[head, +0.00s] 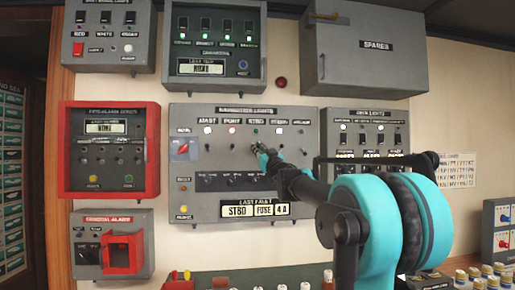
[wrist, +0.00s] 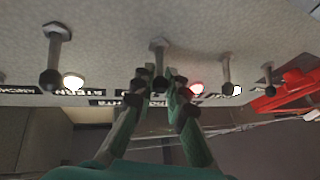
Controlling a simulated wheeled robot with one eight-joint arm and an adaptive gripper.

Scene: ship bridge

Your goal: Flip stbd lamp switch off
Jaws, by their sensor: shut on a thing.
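The navigation lights panel (head: 185,207) is on the wall in the middle of the head view, with lamps labelled MAST, PORT, STBD and others above a row of toggle switches. My gripper (head: 262,153) reaches in from the right, just below the STBD lamp (head: 256,131), which looks green. In the wrist view, where labels appear upside down, my gripper (wrist: 160,80) is shut on the stbd lamp switch (wrist: 158,47). The switch's metal stem shows between the fingers, and its end is partly hidden. The STBD lamp is hidden there by the fingers.
Neighbouring toggles, one at left (wrist: 54,57) and one at right (wrist: 226,73), stand close beside the fingers. A deck lights panel (head: 328,135) is to the right, partly behind my arm.

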